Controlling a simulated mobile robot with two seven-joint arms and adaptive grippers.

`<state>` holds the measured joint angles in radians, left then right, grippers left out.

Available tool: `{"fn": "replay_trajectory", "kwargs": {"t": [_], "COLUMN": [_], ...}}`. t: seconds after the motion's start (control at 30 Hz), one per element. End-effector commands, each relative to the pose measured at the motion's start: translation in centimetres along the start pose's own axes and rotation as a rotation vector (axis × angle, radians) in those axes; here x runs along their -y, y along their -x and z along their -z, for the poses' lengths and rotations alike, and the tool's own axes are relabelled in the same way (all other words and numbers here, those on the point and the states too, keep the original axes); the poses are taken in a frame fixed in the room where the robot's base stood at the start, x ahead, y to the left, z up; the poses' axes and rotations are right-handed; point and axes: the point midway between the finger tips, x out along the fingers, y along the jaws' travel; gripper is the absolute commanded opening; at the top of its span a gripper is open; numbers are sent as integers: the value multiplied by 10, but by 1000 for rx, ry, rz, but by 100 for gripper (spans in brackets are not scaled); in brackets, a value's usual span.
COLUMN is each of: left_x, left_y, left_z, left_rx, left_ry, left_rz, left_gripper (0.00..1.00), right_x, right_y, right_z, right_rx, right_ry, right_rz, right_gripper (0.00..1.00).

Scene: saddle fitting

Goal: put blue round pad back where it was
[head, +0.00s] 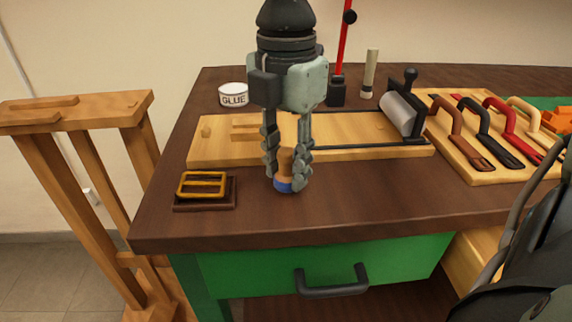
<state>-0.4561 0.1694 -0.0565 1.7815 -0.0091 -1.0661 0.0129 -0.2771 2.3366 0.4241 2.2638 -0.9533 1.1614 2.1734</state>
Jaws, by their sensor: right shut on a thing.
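My right gripper (286,179) comes down from above at the middle of the head view. Its fingers are shut on the blue round pad (284,186), which has a tan wooden grip above a blue base. The fingers partly hide the pad. It is upright, at or just above the dark tabletop, in front of the long wooden board. I cannot tell whether its base touches the table. My left gripper is not in view.
A buckle (203,184) on a dark block lies left of the pad. The wooden board (220,153), a glue pot (233,95) and a roller (399,113) are behind. A rack of coloured handles (478,172) stands right. The front tabletop (350,205) is clear.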

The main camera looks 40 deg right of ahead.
Motion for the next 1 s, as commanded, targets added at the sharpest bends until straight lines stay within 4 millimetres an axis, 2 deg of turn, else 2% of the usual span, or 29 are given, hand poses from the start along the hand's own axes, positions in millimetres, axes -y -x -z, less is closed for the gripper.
{"fn": "replay_trajectory", "kwargs": {"t": [0.1, 0.4, 0.67, 0.7, 0.83, 1.0], "left_x": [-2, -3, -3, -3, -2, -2], "left_y": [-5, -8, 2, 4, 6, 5], "left_z": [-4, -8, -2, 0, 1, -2], "left_rx": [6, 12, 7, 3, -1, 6], "left_ry": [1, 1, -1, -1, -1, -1], "left_rz": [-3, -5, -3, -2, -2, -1], "left_gripper": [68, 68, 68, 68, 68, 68], "right_x": [0, 0, -1, 0, 0, 0], "right_y": [-10, -11, -13, -12, -12, -12], "right_z": [0, 0, 0, 0, 0, 0], "right_rx": [-1, 0, 0, 0, 0, 0], "right_ry": [1, 0, 0, 0, 0, 0], "right_rz": [1, -2, -2, -1, -1, -1], "right_gripper": [7, 7, 7, 34, 50, 51]}}
